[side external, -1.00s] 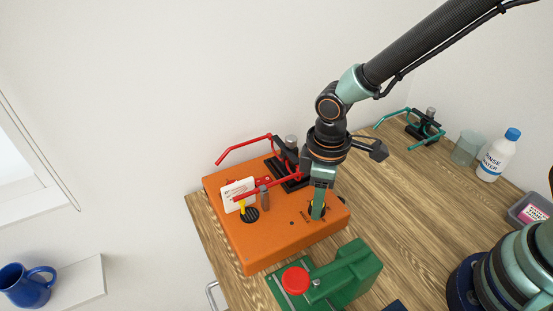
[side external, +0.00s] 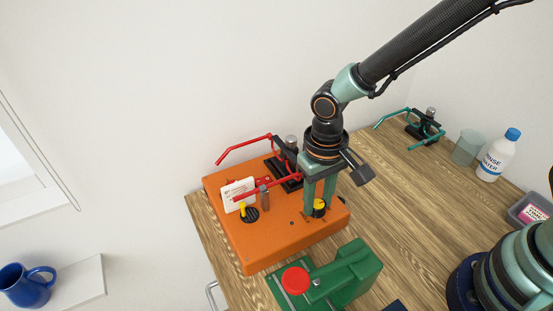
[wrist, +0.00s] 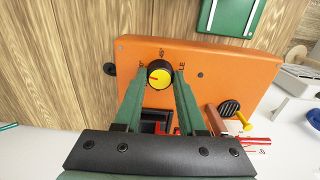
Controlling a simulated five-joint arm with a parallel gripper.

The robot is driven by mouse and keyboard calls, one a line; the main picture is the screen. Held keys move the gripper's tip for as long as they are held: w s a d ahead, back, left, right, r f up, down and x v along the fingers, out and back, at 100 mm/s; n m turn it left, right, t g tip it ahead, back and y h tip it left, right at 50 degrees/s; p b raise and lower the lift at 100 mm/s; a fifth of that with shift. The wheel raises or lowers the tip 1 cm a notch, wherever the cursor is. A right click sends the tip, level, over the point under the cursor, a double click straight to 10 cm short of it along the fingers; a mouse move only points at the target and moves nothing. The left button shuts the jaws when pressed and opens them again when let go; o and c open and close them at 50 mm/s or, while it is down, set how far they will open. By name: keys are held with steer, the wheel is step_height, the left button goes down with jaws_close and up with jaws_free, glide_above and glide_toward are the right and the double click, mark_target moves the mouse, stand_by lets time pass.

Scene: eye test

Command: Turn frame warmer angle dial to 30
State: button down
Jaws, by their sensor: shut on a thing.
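The frame warmer is an orange box (side external: 270,240) at the table's left end. Its angle dial (side external: 319,207) is a round knob with a yellow top and dark sides, near the box's front right corner. In the wrist view the dial (wrist: 160,76) carries a red pointer line, and small marks stand around it, too small to read surely. My gripper (side external: 319,204) points down over the box, shut on the dial with one green finger on each side; it also shows in the wrist view (wrist: 160,74).
A red metal frame (side external: 243,148) and a white card (side external: 238,194) stand on the box. A yellow lever (side external: 242,208) sits beside a black round grille. A bottle (side external: 497,157) and beaker (side external: 466,148) stand far right.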

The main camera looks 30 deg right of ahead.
mark_target(316, 204)
steer(key=shift+s+a+m, duration=0.1)
steer(key=shift+a+m, duration=0.05)
steer(key=shift+m, duration=0.35)
steer(key=shift+c, duration=2.4)
jaws_free()
step_height(316, 204, up, 12)
steer(key=s+d+r+t, duration=0.1)
steer(key=d+r+t, duration=0.2)
steer(key=d, duration=0.6)
steer(key=s+d+r+n+t, duration=0.1)
steer(key=d+r+t, duration=0.1)
steer(key=d, duration=0.8)
steer(key=shift+s+r+t, duration=0.25)
steer(key=shift+r+t, duration=0.15)
steer(key=shift+r, duration=0.5)
